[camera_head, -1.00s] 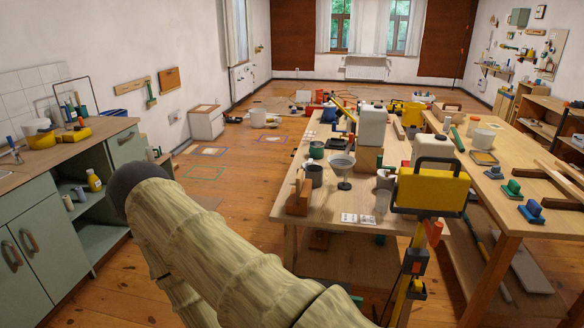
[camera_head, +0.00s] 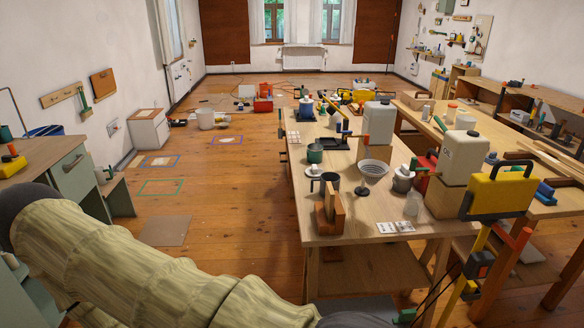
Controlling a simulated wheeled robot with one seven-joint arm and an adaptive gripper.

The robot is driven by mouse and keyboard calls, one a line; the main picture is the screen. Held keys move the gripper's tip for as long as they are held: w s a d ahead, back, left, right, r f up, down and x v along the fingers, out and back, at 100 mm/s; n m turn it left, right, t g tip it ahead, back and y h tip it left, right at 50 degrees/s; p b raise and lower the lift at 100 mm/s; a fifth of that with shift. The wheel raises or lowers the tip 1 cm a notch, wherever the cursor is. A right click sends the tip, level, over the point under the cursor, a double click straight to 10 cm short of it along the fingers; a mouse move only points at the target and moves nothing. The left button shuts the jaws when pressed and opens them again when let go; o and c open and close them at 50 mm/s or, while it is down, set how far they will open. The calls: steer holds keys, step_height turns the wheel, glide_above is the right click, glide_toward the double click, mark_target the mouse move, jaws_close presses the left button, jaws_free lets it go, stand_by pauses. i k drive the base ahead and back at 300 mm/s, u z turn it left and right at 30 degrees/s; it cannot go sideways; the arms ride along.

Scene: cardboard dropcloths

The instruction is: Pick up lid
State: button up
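I cannot pick out a lid for certain among the small items on the workbench (camera_head: 362,222). White canisters (camera_head: 380,124) stand behind and to the right.
A yellow work light (camera_head: 500,192) on a stand rises at the bench's near right corner. Green cabinets (camera_head: 70,182) stand at the left. A flat brown sheet (camera_head: 166,231) lies on the floor, and the wooden floor (camera_head: 240,190) left of the bench is mostly clear.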

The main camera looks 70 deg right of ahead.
mark_target(313, 172)
steer(key=z, duration=0.25)
steer(key=i, duration=1.15)
steer(key=z, duration=1.3)
steer(key=i, duration=0.8)
steer(key=z, duration=0.9)
